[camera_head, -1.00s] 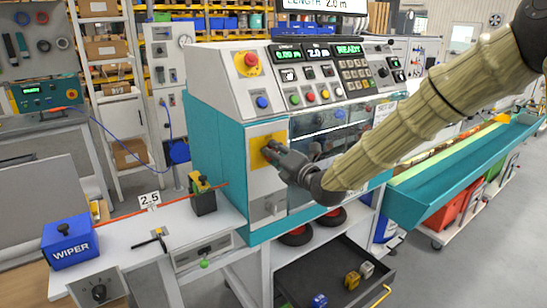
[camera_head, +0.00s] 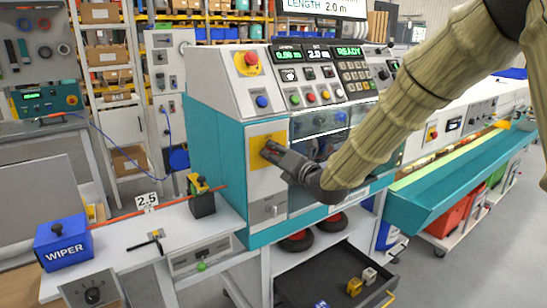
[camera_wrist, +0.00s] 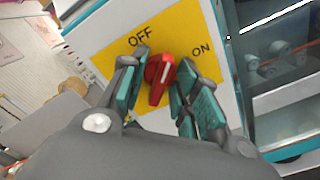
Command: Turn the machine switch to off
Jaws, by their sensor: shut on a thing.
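The machine switch is a red knob (camera_wrist: 159,78) with a white line on a yellow plate (camera_wrist: 118,70) marked OFF and ON, seen in the wrist view. The line on the knob leans slightly right of straight up in that view, between the two words. My gripper (camera_wrist: 160,72) is around the knob, with one finger on each side, shut on it. In the head view, my gripper (camera_head: 268,148) reaches the yellow plate (camera_head: 279,140) on the front of the teal and white machine (camera_head: 217,150) and hides the knob.
A red emergency button (camera_head: 250,59) and a panel of coloured buttons sit above the plate. A bench with a blue WIPER box (camera_head: 63,242) stands at left. An open drawer (camera_head: 300,270) is lower right.

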